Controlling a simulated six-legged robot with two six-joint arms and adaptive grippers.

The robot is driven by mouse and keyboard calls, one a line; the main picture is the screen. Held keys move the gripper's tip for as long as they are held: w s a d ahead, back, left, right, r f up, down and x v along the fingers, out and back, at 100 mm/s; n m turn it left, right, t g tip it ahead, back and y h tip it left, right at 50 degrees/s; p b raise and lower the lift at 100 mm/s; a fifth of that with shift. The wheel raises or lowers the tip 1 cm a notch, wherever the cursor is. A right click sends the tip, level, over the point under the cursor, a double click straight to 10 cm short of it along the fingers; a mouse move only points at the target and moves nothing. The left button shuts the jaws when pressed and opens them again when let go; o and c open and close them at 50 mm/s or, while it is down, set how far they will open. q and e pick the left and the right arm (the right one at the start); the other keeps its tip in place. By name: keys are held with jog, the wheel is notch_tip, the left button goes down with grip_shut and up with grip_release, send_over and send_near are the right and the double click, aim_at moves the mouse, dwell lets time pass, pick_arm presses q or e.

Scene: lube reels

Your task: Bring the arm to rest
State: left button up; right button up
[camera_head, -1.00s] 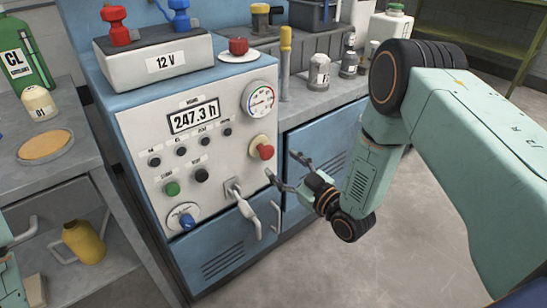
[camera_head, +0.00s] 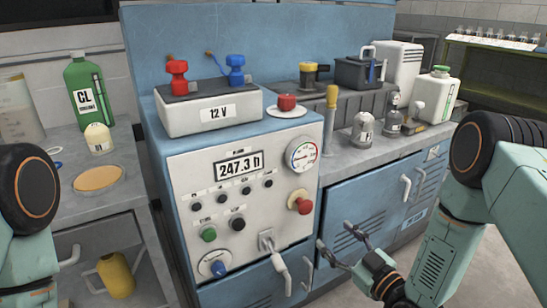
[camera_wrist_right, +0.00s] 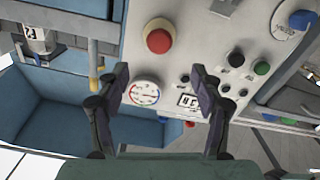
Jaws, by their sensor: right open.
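My right arm (camera_head: 455,235) comes in from the right in the head view. My right gripper (camera_head: 336,238) is open and empty, in front of the blue cabinet door (camera_head: 375,205), right of and below the panel's red knob (camera_head: 302,201). In the wrist view the open fingers (camera_wrist_right: 160,88) stand apart, with the control panel beyond them. The red knob (camera_wrist_right: 158,41) and the gauge (camera_wrist_right: 146,92) show between or above the fingers. Part of my left arm (camera_head: 28,190) shows at the left edge; its gripper is outside the view.
The control panel (camera_head: 240,180) has a lever handle (camera_head: 275,265) close left of my right gripper. A grey counter with bottles and cans (camera_head: 362,130) runs to the right. A left bench (camera_head: 120,190) holds a green bottle (camera_head: 90,95).

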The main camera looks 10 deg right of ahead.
jog(key=s+f+m+g+h+p, duration=0.35)
jog(key=s+f+m+g, duration=0.25)
jog(key=s+f+g, duration=0.6)
jog(key=s+r+g+h+p, duration=0.1)
jog(key=s+r+g+p, duration=0.1)
jog(key=s, duration=0.9)
jog(key=s+a+r+m+g+h+p, duration=0.1)
jog(key=s+g+p, duration=0.1)
jog(key=s, duration=0.9)
jog(key=shift+s+r+g+p, duration=0.3)
jog(key=shift+r+g+p, duration=0.05)
jog(key=shift+g, duration=0.05)
